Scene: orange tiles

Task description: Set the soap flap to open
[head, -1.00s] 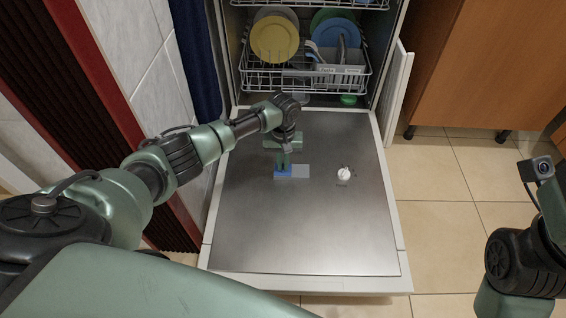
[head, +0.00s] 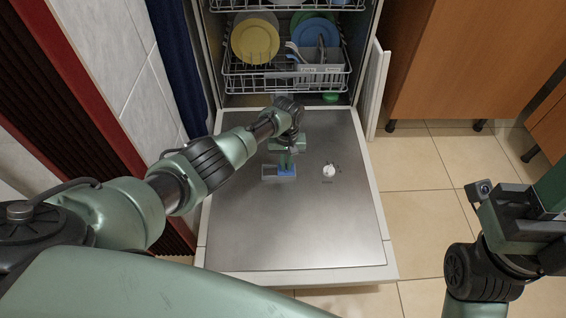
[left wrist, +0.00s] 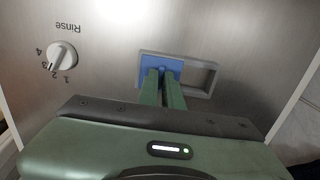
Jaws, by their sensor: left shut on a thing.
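The blue soap flap (head: 287,172) lies on the inner face of the lowered dishwasher door. It sits at the right end of its recess (head: 268,171) in the head view, and the grey left part of the recess is uncovered. My left gripper (head: 286,161) reaches down onto the flap and is shut on its raised part. In the left wrist view, the flap (left wrist: 146,66) is at the left end of the recess (left wrist: 206,76), with the gripper fingers (left wrist: 160,76) against it. My right arm shows at the right edge of the head view, but its fingertips do not show.
A white rinse dial (head: 329,170) is on the door (head: 300,230), right of the flap; it also shows in the left wrist view (left wrist: 62,56). A rack (head: 285,82) with plates and cutlery stands behind. A wooden cabinet (head: 450,60) is at the right.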

